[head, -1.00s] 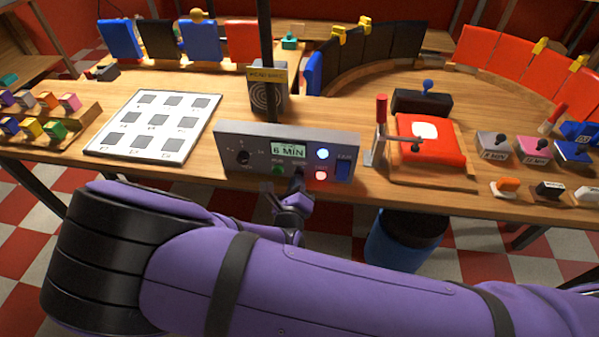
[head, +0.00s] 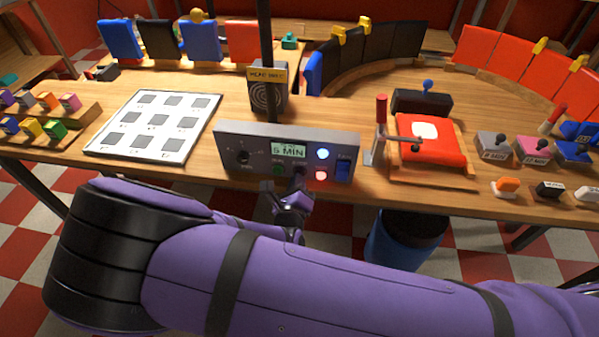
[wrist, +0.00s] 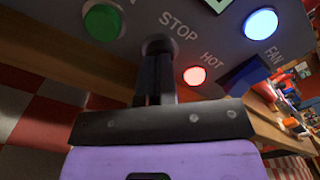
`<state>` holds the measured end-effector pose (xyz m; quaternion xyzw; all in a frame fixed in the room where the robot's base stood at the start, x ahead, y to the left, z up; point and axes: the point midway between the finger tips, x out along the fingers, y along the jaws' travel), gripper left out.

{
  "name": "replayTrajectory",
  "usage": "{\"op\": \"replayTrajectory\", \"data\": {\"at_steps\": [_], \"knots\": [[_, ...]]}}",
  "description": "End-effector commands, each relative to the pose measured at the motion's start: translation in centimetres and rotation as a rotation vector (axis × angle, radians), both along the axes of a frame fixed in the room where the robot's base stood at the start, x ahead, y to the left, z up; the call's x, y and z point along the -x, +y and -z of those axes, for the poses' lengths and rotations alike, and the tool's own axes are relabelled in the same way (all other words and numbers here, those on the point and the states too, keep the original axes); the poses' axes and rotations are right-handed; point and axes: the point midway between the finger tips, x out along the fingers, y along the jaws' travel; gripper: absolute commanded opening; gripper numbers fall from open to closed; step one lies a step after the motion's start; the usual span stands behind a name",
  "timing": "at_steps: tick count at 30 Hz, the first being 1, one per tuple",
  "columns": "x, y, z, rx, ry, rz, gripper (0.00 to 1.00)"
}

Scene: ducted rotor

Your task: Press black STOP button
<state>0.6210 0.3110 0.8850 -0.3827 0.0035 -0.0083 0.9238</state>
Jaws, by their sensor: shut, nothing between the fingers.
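The grey control panel (head: 228,150) stands at the table's front edge in the head view, with a small lit display (head: 288,151).
A green button (wrist: 103,21) is left of the STOP button. A red lit HOT light (wrist: 194,76), a blue-white light (wrist: 261,24) and a blue FAN switch (head: 342,170) are to the right. A red lever (head: 381,108) stands right of the panel.

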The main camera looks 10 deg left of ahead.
Motion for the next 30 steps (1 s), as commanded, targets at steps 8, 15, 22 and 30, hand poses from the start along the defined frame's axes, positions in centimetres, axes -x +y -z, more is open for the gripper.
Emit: {"op": "replayTrajectory", "data": {"at_steps": [8, 15, 22, 30], "knots": [[-0.38, -0.01, 0.01, 0.0, 0.0, 0.0, 0.0], [-0.68, 0.0, 0.01, 0.0, 0.0, 0.0, 0.0], [-0.92, 0.02, 0.01, 0.0, 0.0, 0.0, 0.0], [-1.03, 0.0, -0.02, -0.001, 0.0, 0.0, 0.0]]}}
